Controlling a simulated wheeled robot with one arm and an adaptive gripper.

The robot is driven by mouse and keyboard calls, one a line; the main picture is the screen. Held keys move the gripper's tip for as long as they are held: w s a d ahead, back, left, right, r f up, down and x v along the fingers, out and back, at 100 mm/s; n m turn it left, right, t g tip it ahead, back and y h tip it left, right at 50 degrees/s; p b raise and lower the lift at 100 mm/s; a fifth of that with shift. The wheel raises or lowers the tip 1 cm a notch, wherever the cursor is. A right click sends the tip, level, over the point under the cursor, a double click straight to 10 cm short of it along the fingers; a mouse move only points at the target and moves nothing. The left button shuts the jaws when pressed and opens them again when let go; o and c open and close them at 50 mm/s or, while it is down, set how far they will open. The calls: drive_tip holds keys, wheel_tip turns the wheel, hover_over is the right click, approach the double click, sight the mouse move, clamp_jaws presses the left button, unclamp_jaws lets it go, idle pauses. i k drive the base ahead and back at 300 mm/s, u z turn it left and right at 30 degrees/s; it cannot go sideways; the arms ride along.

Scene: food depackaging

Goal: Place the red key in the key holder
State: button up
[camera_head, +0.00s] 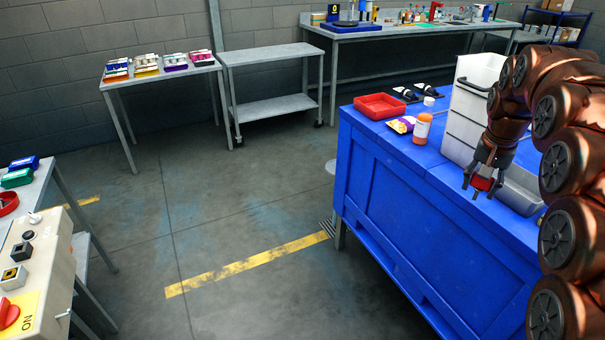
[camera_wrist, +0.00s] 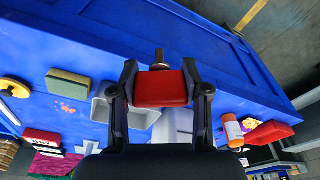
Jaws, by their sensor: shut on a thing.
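The red key (camera_wrist: 161,88) has a broad red head, and its narrow metal end (camera_wrist: 159,57) points away from my gripper. My gripper (camera_wrist: 160,82) is shut on the red head, with one finger on each side. In the head view, my gripper (camera_head: 482,181) hangs beside the front edge of the blue workbench (camera_head: 400,165), and the red key (camera_head: 482,184) shows between its fingers. I cannot pick out the key holder for certain in either view.
The blue workbench carries a white drawer unit (camera_head: 466,119), a grey bin (camera_head: 520,190), an orange bottle (camera_head: 422,130) and a red tray (camera_head: 380,105). The floor between is clear.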

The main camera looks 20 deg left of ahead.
sight(25, 255)
drive_tip(key=u, duration=2.05)
drive_tip(key=i, duration=4.85)
drive_tip(key=u, duration=1.95)
drive_tip(key=i, duration=0.15)
drive_tip(key=u, duration=1.25)
